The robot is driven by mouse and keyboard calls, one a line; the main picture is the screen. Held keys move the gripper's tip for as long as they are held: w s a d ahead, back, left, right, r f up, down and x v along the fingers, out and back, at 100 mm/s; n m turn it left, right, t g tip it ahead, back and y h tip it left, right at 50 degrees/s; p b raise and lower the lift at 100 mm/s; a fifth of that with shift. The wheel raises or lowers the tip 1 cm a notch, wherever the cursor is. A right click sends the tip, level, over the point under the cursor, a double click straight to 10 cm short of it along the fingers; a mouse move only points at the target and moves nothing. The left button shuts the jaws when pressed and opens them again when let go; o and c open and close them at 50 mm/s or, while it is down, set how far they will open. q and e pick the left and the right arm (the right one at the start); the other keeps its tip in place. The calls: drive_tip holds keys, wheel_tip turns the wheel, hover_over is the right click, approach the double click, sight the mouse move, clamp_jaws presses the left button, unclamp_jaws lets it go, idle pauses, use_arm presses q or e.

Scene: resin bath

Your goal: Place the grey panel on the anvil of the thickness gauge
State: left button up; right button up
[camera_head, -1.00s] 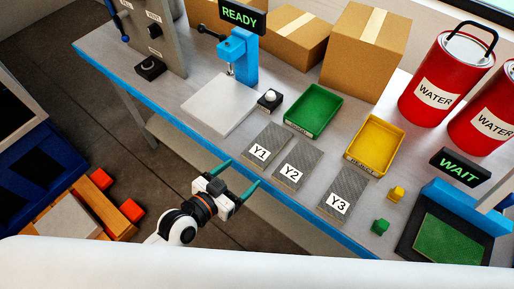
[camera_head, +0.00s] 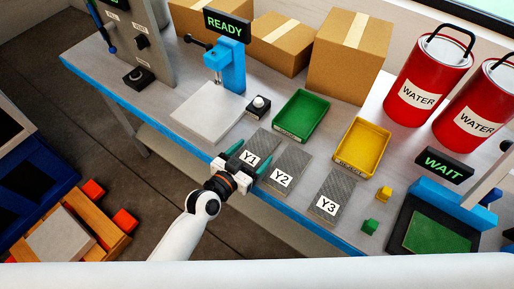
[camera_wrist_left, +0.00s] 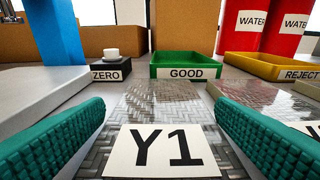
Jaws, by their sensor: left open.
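Three grey woven panels lie in a row near the table's front edge, labelled Y1 (camera_head: 262,143), Y2 (camera_head: 290,168) and Y3 (camera_head: 334,190). My left gripper (camera_head: 250,160) is open at the near end of Y1, one finger on each side of it. In the left wrist view, Y1 (camera_wrist_left: 165,105) lies flat between the two green fingers, with a gap on both sides. The blue thickness gauge (camera_head: 232,68) shows READY. Its pale, flat anvil plate (camera_head: 205,113) is bare, left of Y1. My right gripper is not in view.
A ZERO button box (camera_head: 259,106), a green GOOD tray (camera_head: 301,115) and a yellow REJECT tray (camera_head: 362,147) stand behind the panels. Red WATER cans (camera_head: 425,85) stand at the back right.

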use_arm(q)
drive_tip(key=shift+w+d+f, duration=0.2)
drive_tip(key=shift+w+d, duration=0.25)
drive_tip(key=shift+w, duration=0.05)
drive_tip(key=c, duration=0.9)
